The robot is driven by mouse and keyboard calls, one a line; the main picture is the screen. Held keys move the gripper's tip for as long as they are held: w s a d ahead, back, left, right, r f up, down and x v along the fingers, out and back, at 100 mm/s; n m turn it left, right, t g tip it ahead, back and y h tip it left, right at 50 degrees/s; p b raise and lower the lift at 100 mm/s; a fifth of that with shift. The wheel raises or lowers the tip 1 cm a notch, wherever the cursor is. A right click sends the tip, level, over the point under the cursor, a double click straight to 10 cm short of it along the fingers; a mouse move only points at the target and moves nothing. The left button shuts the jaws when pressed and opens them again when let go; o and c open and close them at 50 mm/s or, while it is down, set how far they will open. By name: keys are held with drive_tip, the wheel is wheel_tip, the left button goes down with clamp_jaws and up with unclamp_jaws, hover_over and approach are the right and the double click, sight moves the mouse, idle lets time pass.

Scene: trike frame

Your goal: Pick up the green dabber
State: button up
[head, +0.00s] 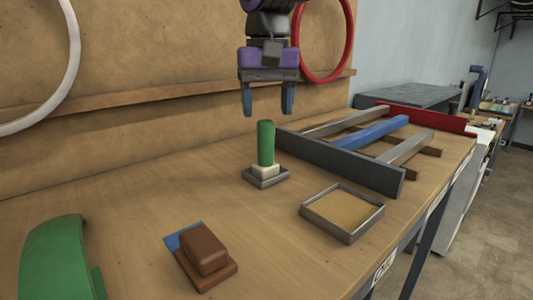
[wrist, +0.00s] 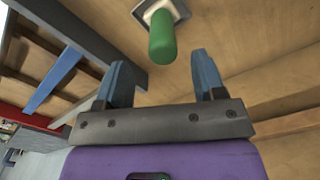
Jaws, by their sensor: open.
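The green dabber (head: 266,143) stands upright in the head view, a green cylinder with a pale base on a small grey square tray (head: 266,181). My gripper (head: 267,112) is open and empty above it, with blue fingers pointing down on either side of its line. In the wrist view the green dabber (wrist: 162,38) appears beyond the fingertips, roughly between the two fingers of my gripper (wrist: 161,75) and apart from them.
A grey-edged rack (head: 340,160) with a blue bar lies right of the dabber. A shallow square tray (head: 342,212) is at front right. A brown block (head: 204,250) and a green curved object (head: 57,262) lie at front left. Bare bench separates them.

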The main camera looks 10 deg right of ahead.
sight(265, 120)
drive_tip(key=shift+a+f, duration=0.15)
drive_tip(key=shift+f, duration=2.6)
drive_tip(key=c, duration=1)
drive_tip(key=shift+w+r, duration=0.1)
drive_tip(key=shift+r, duration=0.75)
wheel_tip(265, 120, up, 2)
drive_tip(key=shift+r, duration=0.1)
drive_tip(key=s, duration=0.5)
drive_tip(key=s+a, duration=0.1)
drive_tip(key=s, duration=0.4)
drive_tip(key=s+a+r, duration=0.1)
drive_tip(key=s, duration=0.5)
